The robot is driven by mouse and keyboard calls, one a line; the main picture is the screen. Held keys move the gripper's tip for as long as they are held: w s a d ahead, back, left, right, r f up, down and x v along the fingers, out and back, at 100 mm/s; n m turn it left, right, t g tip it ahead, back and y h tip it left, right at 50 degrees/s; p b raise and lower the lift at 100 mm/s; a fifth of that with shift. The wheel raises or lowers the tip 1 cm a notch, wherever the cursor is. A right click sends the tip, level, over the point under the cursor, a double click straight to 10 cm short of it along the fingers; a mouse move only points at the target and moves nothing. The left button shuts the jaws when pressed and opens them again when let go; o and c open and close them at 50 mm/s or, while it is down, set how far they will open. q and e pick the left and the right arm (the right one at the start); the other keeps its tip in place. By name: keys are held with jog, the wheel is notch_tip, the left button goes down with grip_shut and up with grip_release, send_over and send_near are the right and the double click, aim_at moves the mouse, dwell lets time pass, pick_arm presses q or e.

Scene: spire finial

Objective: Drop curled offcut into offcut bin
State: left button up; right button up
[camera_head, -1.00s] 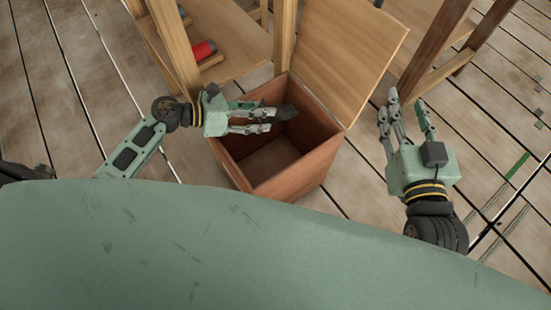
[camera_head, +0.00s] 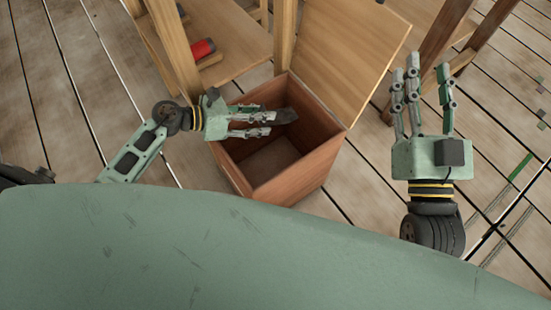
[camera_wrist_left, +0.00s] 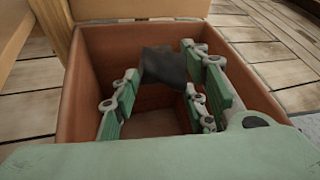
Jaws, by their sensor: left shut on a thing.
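The curled offcut (camera_head: 284,116) is a dark grey piece at the fingertips of my left gripper (camera_head: 268,122). My left gripper is shut on it and holds it over the open mouth of the offcut bin (camera_head: 290,188), a reddish-brown wooden box. In the left wrist view the offcut (camera_wrist_left: 164,67) sits between the fingers, above the bin's inside. The bin floor below it looks empty where it shows. My right gripper (camera_head: 424,82) is open and empty, right of the bin, with its fingers pointing away from me.
The bin's lid (camera_head: 340,55) stands open at the back. A wooden bench (camera_head: 235,40) with a red cylinder (camera_head: 203,49) is behind and left of the bin. Dark wooden legs (camera_head: 432,50) stand at the back right. Plank floor (camera_head: 375,190) is free right of the bin.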

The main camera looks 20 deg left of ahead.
pick_arm(q)
jog(key=o, duration=1.4)
jog(key=v, duration=1.2)
